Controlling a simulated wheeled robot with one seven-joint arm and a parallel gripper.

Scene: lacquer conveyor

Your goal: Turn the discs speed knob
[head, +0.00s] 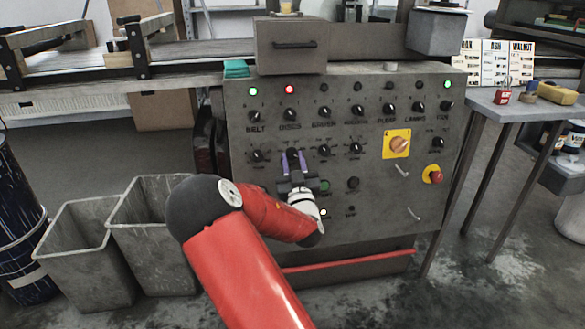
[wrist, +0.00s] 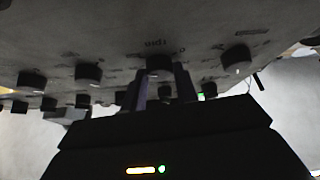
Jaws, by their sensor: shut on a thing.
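The grey control panel (head: 232,135) fills the middle of the head view, with labelled rows of black knobs. The discs speed knob (head: 292,152) is in the second row, below the DISCS label (head: 290,126). My gripper (head: 292,160) reaches up to it from below, and its purple fingers are shut on the knob, one on each side. In the wrist view, the dark round knob (wrist: 159,65) sits between the fingertips of my gripper (wrist: 161,78). The fingers partly hide the knob, and its pointer cannot be made out.
A neighbouring knob (head: 257,156) is to the left and another (head: 323,150) to the right. A yellow-plated rotary switch (head: 398,145) and a red emergency button (head: 433,175) are farther right. Grey bins (head: 80,225) stand at lower left, and a side table (head: 490,98) stands at right.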

